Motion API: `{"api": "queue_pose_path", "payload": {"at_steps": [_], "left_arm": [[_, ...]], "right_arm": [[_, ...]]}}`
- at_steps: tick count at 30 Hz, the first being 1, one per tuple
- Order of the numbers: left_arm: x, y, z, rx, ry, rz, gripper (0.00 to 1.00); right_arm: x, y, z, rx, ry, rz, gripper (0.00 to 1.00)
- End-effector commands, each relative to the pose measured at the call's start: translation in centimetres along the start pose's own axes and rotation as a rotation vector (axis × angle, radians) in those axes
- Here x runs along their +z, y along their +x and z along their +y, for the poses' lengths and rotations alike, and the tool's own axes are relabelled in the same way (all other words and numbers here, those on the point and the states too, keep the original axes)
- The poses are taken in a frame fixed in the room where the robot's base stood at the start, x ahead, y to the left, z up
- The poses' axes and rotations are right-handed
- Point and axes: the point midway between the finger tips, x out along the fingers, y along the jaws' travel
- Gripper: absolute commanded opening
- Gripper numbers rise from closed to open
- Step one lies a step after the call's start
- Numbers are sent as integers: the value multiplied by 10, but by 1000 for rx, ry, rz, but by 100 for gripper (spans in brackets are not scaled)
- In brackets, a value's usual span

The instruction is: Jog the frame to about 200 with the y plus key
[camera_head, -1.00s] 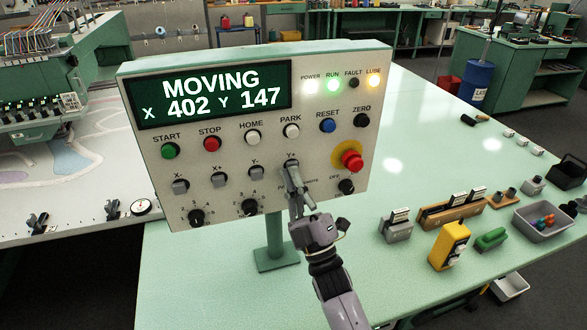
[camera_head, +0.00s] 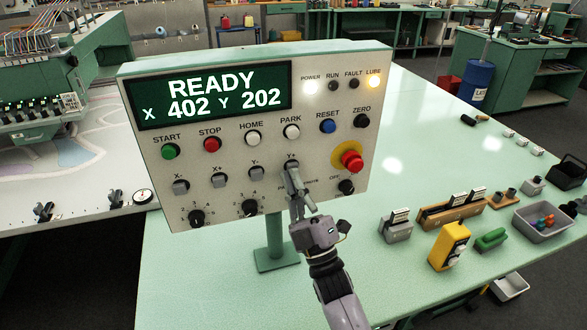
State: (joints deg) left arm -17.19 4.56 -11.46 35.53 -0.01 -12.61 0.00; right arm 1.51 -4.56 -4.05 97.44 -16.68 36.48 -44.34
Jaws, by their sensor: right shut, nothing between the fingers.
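The control panel (camera_head: 330,105) stands on a post over the green table. Its display (camera_head: 210,94) reads READY, X 402, Y 202. The Y+ key (camera_head: 291,165) sits at the right end of the lower key row, beside the Y- key (camera_head: 256,173). My right gripper (camera_head: 293,175) is shut and empty, with its fingertips just below the Y+ key; I cannot tell whether they touch it. The POWER (camera_head: 310,87) and LUBE lamps are lit, while RUN (camera_head: 333,85) and FAULT are dark. The frame (camera_head: 80,180) with its patterned cloth lies at the left. My left gripper is out of view.
A red stop button (camera_head: 352,160) on a yellow ring sits right of the gripper. A yellow box (camera_head: 449,246), a green block (camera_head: 491,239) and a grey bin (camera_head: 543,223) stand on the table at right.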

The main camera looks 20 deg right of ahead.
Motion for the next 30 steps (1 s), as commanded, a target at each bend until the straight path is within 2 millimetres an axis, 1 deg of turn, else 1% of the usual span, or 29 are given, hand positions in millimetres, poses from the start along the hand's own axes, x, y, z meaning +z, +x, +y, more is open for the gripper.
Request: {"api": "queue_pose_path", "payload": {"at_steps": [7, 19, 30], "left_arm": [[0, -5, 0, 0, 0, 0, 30], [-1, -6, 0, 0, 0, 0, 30], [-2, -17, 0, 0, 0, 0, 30]], "right_arm": [[-6, -9, 6, -2, 0, -1, 0], [-9, -12, 9, -1, 0, 0, 0], [-28, -38, 28, -2, 0, -1, 0]]}}
